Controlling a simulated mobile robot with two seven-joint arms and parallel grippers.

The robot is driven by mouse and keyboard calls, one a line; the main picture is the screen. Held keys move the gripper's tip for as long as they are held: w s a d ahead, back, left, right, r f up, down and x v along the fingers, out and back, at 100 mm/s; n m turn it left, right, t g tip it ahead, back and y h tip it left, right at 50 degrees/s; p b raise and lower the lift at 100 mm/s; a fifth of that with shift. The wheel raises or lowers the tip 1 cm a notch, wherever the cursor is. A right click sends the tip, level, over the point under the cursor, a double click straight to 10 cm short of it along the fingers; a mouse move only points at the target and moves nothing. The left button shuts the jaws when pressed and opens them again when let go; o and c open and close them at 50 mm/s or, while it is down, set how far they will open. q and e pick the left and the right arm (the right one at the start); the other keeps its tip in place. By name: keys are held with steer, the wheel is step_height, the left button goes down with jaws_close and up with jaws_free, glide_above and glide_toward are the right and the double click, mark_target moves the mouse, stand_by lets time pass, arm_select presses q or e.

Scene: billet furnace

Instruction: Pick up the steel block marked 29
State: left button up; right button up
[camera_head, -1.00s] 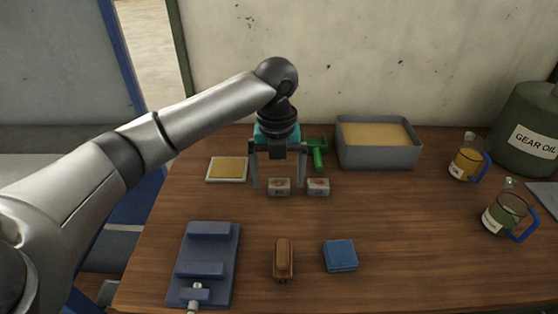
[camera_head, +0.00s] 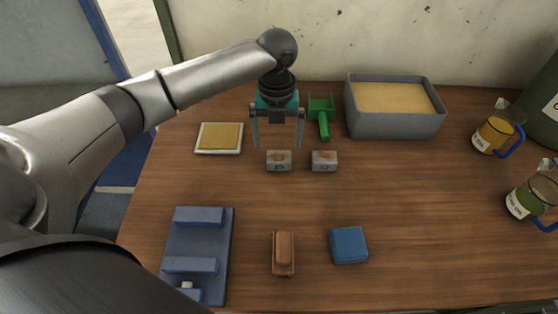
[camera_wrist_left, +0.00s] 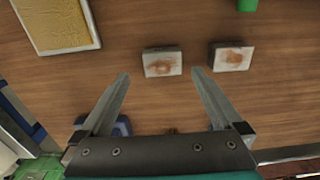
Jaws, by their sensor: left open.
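Two small grey steel blocks with rusty tops stand side by side on the wooden table: a left block (camera_head: 279,160) and a right block (camera_head: 324,161). Each has dark digits on its front face, too small to read surely; the right one looks like 12. My left gripper (camera_head: 278,146) is open and empty, fingers pointing down, just behind and above the left block in the head view. In the left wrist view the left block (camera_wrist_left: 162,62) shows between and just beyond the fingertips (camera_wrist_left: 161,73), and the right block (camera_wrist_left: 231,57) lies outside them. My right gripper is not seen.
Behind the blocks are a green tool (camera_head: 322,118) and a grey sand-filled bin (camera_head: 397,126). A yellow-topped tray (camera_head: 219,138) lies left. In front are a blue fixture (camera_head: 198,249), a brown brush-like object (camera_head: 284,253) and a blue pad (camera_head: 348,245). Jugs (camera_head: 498,132) stand right.

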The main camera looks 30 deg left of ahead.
mark_target(279, 156)
arm_select(q)
steer(key=f, duration=0.4)
steer(key=f+b, duration=0.1)
steer(key=f, duration=0.1)
steer(key=shift+d+f, duration=0.25)
jaws_close()
stand_by(0.7)
steer(key=shift+r, duration=0.15)
